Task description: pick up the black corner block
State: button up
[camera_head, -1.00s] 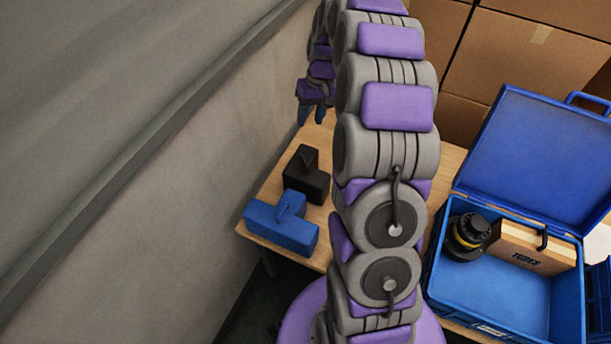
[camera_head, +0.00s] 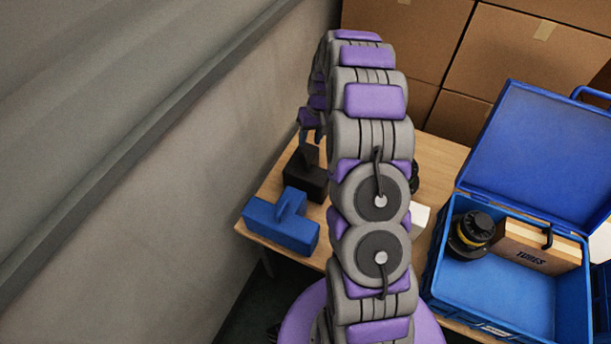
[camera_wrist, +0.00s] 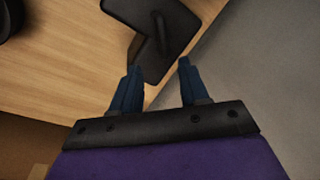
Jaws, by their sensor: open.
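The black corner block (camera_head: 304,180) lies on the wooden table near the wall, behind the blue block. In the wrist view the black corner block (camera_wrist: 152,35) is just beyond my fingertips, with its raised ridge in line with the gap between them. My gripper (camera_wrist: 160,72) is open and empty, its two dark blue fingers apart. In the head view my gripper (camera_head: 308,148) is above the black block, partly hidden by my arm. I cannot tell the exact height gap.
A blue block (camera_head: 282,222) stands at the table's front left. An open blue case (camera_head: 436,262) at right holds a black and yellow round item (camera_head: 470,234) and a box marked TUBES (camera_head: 536,246). The wall (camera_head: 200,190) is close on the left; cardboard boxes (camera_head: 540,50) stand behind.

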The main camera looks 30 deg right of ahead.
aim_at(304, 156)
jog(key=shift+a+f, duration=0.75)
jog(key=shift+f, duration=0.25)
notch_tip(304, 156, down, 5)
jog(key=shift+s+r+b, duration=0.1)
jog(key=shift+b, duration=0.8)
jog(key=shift+a+r, duration=0.1)
jog(key=shift+a, duration=0.2)
jog(key=shift+c, duration=1.4)
jog(key=shift+d, duration=0.2)
grip_shut()
